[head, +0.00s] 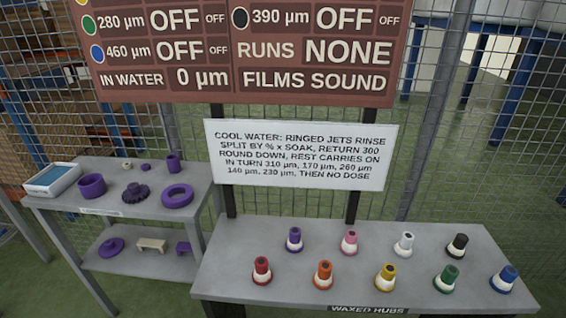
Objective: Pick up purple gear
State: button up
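The purple gear (135,193) is a dark, toothed disc with a raised hub. It lies flat on the top of the grey two-level table (58,201) at the left, near its front edge. A purple cup-like piece (92,185) stands to its left and a thick purple ring (177,195) lies close to its right. A small purple piece (146,167) lies behind it. Nothing covers the gear. My gripper is not in view.
A blue-and-white tray (52,179) and a purple cylinder (173,163) share the table. Its lower shelf holds a purple knobbed disc (111,247) and a beige piece (151,245). The waxed hubs table (230,262) bears several coloured hubs. Signs and wire mesh stand behind.

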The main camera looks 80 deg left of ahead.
aim_at(134, 193)
jog(key=u, duration=3.25)
